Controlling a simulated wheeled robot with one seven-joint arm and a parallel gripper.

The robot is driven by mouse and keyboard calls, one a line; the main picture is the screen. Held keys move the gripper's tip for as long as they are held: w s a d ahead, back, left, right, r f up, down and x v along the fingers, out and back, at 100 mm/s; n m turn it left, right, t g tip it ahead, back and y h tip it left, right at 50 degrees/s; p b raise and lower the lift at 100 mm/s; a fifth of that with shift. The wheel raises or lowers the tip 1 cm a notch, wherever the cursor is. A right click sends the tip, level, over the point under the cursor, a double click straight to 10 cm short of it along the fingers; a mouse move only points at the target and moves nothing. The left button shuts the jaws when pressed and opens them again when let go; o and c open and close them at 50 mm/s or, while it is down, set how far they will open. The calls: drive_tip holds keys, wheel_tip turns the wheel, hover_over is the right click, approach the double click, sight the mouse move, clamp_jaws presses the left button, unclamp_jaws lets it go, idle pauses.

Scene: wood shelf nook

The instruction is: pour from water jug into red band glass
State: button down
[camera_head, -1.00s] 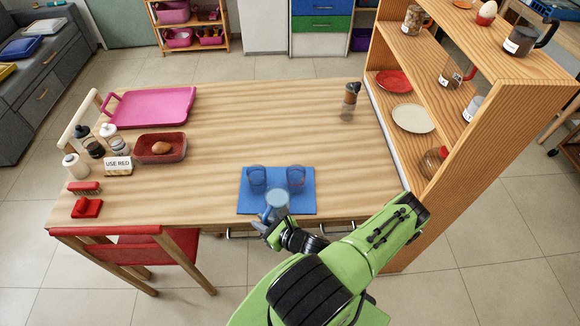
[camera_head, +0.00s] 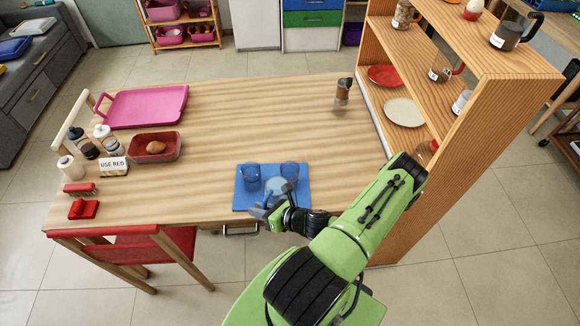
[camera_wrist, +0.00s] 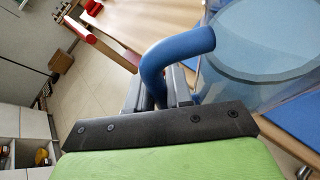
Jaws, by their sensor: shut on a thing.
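The water jug, clear with a blue handle, is in my gripper (camera_head: 266,211) over the front of the blue mat (camera_head: 241,200). In the wrist view the two fingers are shut on the blue handle (camera_wrist: 180,50), and the clear jug body (camera_wrist: 262,45) is at the upper right. No stream of water shows.
A sign reading USE RED (camera_head: 114,166) stands at the left, by a red tray with a bread roll (camera_head: 156,147) and several bottles. A pink tray (camera_head: 145,106) lies behind. A brown-topped grinder (camera_head: 342,91) stands back right. The wooden shelf (camera_head: 490,110) rises on the right. The table middle is clear.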

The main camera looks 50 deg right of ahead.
sight(269, 195)
drive_tip(key=shift+w+d+r+m+y+p, duration=0.2)
drive_tip(key=shift+d+r+m+y+p, duration=0.15)
drive_tip(key=shift+d+r+y, duration=0.2)
idle(0.6)
drive_tip(key=r, duration=0.1)
drive_tip(key=d+r+m+p, duration=0.1)
drive_tip(key=r+y+p, duration=0.1)
drive_tip(key=shift+w+d+r+m, duration=0.15)
drive_tip(key=shift+d+r+m, duration=0.1)
drive_tip(key=shift+d+r, duration=0.05)
drive_tip(key=shift+d+r+m+y+p, duration=0.3)
drive_tip(key=shift+r+m+p, duration=0.1)
drive_tip(key=shift+r+p, duration=0.15)
drive_tip(key=shift+w+d+r+m+y+p, duration=0.15)
drive_tip(key=shift+d+r+m+y, duration=0.15)
drive_tip(key=shift+r, duration=0.2)
drive_tip(key=shift+s+d+r+m+y+p, duration=0.1)
drive_tip(key=shift+r+m+y+p, duration=0.1)
drive_tip(key=shift+r+m, duration=0.25)
drive_tip(key=shift+w+d+r+m+y+p, duration=0.15)
drive_tip(key=shift+r+m+y, duration=0.1)
drive_tip(key=shift+r, duration=0.35)
idle(0.8)
